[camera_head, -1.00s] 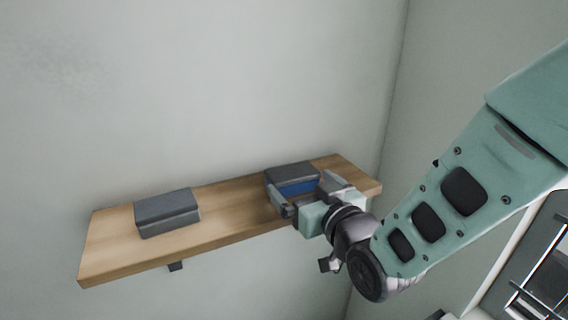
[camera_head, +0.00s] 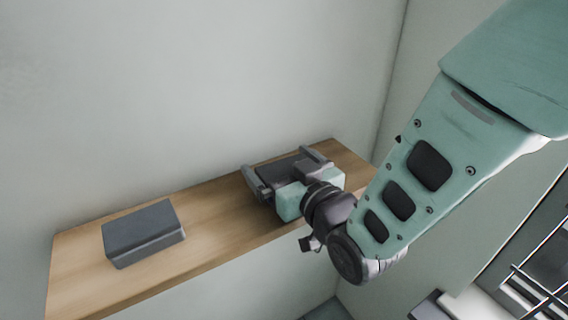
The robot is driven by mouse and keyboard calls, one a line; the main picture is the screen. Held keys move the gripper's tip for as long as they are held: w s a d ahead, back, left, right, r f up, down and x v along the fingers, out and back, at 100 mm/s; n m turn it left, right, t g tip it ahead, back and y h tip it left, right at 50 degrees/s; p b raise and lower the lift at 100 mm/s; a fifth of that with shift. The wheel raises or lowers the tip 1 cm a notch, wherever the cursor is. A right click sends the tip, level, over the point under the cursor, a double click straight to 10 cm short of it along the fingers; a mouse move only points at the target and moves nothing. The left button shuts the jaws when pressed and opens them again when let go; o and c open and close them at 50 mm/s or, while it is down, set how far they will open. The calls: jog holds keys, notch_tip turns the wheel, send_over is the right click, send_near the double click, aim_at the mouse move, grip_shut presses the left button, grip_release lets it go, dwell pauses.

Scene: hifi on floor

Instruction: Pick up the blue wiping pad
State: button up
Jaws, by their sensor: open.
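The blue wiping pad (camera_head: 280,167) lies on the right part of the wooden shelf. Only its dark grey top shows now; its blue side is hidden behind my gripper. My gripper (camera_head: 281,170) is open, with one finger at the pad's left side and the other at its right side. The fingers reach around the pad toward the wall. I cannot tell whether either finger touches it.
A second grey pad (camera_head: 143,233) lies on the left part of the wooden shelf (camera_head: 215,218). The shelf is fixed to a pale wall, and a side wall stands close at its right end. The shelf between the two pads is clear. A metal rack (camera_head: 540,280) is at the lower right.

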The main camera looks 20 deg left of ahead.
jog(key=c, duration=0.6)
jog(key=shift+c, duration=0.2)
